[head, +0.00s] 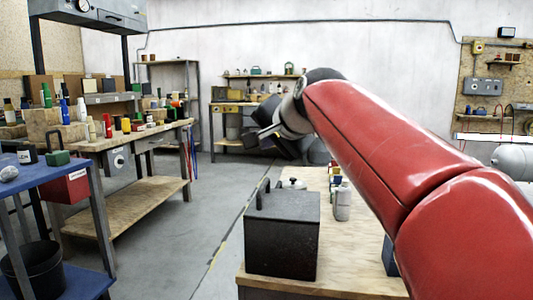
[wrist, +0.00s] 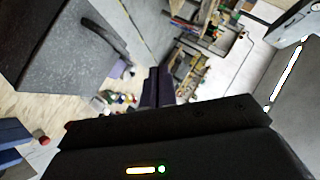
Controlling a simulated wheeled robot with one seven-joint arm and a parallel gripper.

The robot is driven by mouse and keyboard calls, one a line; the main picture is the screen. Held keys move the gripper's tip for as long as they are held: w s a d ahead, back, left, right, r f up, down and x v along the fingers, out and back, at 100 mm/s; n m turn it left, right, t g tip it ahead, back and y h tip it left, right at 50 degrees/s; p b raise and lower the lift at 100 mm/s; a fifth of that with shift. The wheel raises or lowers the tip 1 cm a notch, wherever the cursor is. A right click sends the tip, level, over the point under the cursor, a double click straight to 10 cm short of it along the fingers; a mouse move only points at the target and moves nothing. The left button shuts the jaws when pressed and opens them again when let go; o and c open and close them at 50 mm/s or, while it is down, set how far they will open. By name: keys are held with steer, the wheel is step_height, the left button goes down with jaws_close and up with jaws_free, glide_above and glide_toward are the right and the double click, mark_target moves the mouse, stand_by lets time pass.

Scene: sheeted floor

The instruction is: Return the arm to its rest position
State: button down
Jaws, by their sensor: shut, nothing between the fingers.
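My red arm reaches in from the right in the head view and ends at my gripper (head: 264,132). The gripper hangs in the air above the far end of a wooden table (head: 345,270). In the wrist view my gripper (wrist: 158,84) shows two dark fingers side by side, closed together with nothing held. The arm itself hides part of the table and the far wall.
A black box with a handle (head: 282,236) stands at the table's near left, below the gripper. A cluttered workbench (head: 130,140) and a blue cart (head: 62,184) stand at left. The floor between is clear.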

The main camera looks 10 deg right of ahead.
steer(key=s+d+f+n+g+h, duration=0.2)
steer(key=s+d+f+n+g, duration=0.1)
steer(key=s+f, duration=1.1)
steer(key=s+d+f+n+g+h, duration=0.2)
steer(key=s+d+f+n+g, duration=0.1)
steer(key=s+f, duration=1)
step_height(320, 180, down, 5)
steer(key=shift+s+d+r+n, duration=0.15)
steer(key=shift+s+d+n, duration=0.25)
steer(key=shift+d+n, duration=0.65)
steer(key=shift+d, duration=0.1)
